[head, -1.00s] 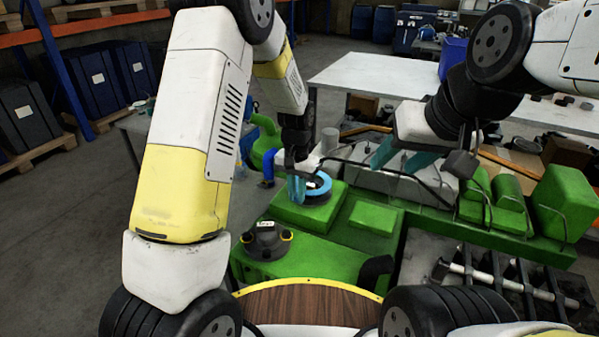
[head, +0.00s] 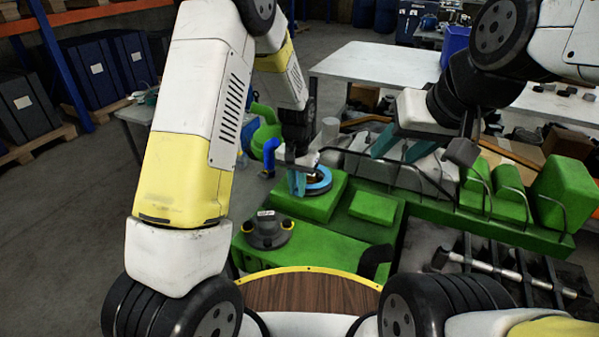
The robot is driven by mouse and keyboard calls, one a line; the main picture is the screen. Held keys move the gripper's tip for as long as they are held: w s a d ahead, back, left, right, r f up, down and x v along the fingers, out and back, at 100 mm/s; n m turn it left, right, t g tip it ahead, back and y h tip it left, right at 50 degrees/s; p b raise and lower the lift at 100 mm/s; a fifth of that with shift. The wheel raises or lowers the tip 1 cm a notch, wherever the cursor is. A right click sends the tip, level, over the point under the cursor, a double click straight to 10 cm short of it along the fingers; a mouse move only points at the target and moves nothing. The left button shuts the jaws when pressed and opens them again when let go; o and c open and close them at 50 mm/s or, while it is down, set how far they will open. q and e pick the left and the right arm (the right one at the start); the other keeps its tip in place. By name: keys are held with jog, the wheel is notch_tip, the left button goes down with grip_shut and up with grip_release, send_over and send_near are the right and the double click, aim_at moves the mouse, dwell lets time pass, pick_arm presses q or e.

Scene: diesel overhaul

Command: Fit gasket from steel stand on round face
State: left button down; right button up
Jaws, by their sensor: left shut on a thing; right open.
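A blue ring, the gasket (head: 325,189), shows at the top of a raised green block (head: 308,207) in the middle of the head view. My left gripper (head: 297,183) points down at the ring's left side and is shut on the gasket. The round face beneath is mostly hidden; a brownish, dark area shows inside the ring. I cannot tell whether the gasket touches the face. My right gripper (head: 402,149) is open and empty, with its teal fingers apart, above the grey part behind the green machine. I cannot make out the steel stand with certainty.
A black round device (head: 267,231) with yellow knobs sits on the green housing in front. Thin dark pipes and green boxes (head: 562,190) stand to the right. A white table (head: 375,70) is behind.

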pick_arm(q)
jog(key=shift+f, duration=0.85)
dwell(0.7)
jog(key=c, duration=1.3)
grip_release()
jog(key=shift+r, duration=3.9)
